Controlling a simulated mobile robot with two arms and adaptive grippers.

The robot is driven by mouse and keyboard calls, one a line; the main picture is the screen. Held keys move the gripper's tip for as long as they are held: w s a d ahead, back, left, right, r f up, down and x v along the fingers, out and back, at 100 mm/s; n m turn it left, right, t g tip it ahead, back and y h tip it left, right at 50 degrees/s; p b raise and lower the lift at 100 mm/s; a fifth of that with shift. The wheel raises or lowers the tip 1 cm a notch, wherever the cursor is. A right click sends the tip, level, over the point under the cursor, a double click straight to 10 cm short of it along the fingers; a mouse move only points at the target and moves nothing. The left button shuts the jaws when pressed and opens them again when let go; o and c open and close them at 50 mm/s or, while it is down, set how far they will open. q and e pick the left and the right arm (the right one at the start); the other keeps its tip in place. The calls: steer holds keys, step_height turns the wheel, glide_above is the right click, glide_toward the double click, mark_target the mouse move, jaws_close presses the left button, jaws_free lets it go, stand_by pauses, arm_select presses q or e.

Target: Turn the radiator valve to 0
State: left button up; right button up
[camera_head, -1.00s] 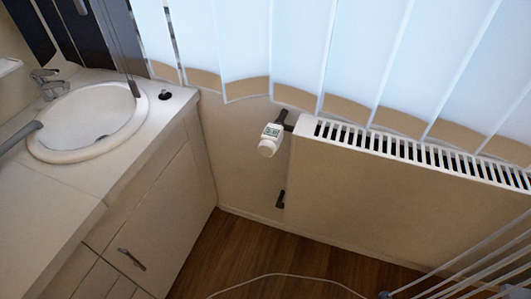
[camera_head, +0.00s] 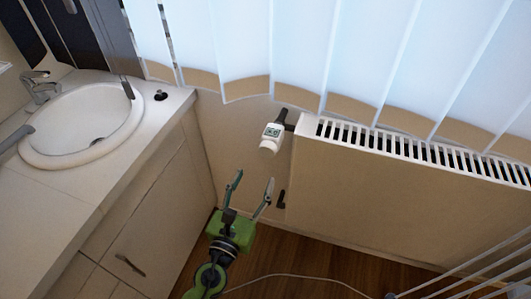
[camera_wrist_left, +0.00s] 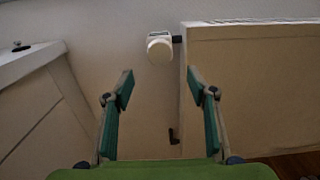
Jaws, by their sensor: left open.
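The white radiator valve (camera_head: 271,137) with a small display sits at the upper left corner of the radiator (camera_head: 390,195). Its reading is too small to tell. In the left wrist view the valve's round white end (camera_wrist_left: 160,48) shows beyond and above the fingertips, roughly midway between them. My left gripper (camera_head: 251,186), green with two fingers, is open and empty, below the valve in the head view and apart from it. It also fills the lower part of the left wrist view (camera_wrist_left: 160,90). My right gripper is not in view.
A counter (camera_head: 75,190) with a round sink (camera_head: 80,130) stands at the left, its cabinet (camera_head: 155,225) close to the gripper. Vertical blinds (camera_head: 300,50) hang above the radiator. White rods (camera_head: 465,265) stand at the lower right. A white cable (camera_head: 290,276) lies on the wooden floor.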

mark_target(266, 153)
arm_select(q)
steer(key=x, duration=1)
steer(key=shift+w+f, duration=0.1)
steer(key=shift+w, duration=0.1)
steer(key=c, duration=1.1)
